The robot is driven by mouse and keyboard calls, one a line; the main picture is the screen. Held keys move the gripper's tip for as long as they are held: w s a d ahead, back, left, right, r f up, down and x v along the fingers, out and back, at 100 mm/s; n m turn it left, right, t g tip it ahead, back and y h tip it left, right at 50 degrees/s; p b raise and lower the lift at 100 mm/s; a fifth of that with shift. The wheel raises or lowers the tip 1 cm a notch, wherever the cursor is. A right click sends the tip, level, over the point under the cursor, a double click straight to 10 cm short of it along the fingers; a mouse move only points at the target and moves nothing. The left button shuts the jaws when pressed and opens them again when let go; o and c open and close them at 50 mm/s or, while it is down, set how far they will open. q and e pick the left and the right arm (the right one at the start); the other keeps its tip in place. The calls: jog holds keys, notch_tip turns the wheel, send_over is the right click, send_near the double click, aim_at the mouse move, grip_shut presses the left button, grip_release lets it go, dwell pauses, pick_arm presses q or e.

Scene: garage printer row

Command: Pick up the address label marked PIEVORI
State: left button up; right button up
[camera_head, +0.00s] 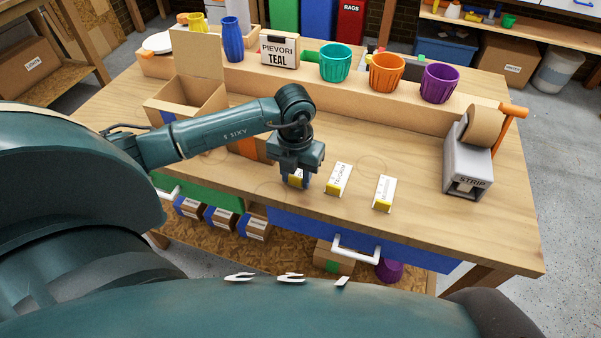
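My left gripper (298,180) points down at the tabletop, over a small yellow and white label block (292,180) that it mostly hides. I cannot tell whether its fingers touch that block or how far apart they are. Two similar blocks with white label faces lie to its right: a middle one (338,179) and a right one (384,193). Their printing is too small and turned to read surely. A card box (279,50) at the back reads PIEVORI TEAL. My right gripper is not in view.
The wooden workbench (420,225) has a raised back shelf with a teal pot (335,63), an orange pot (386,73), a purple pot (440,83) and a blue vase (232,39). An open cardboard box (190,98) stands left. A STRIP tape dispenser (467,165) stands right.

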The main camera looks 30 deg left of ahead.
pick_arm(q)
jog(key=c, duration=0.5)
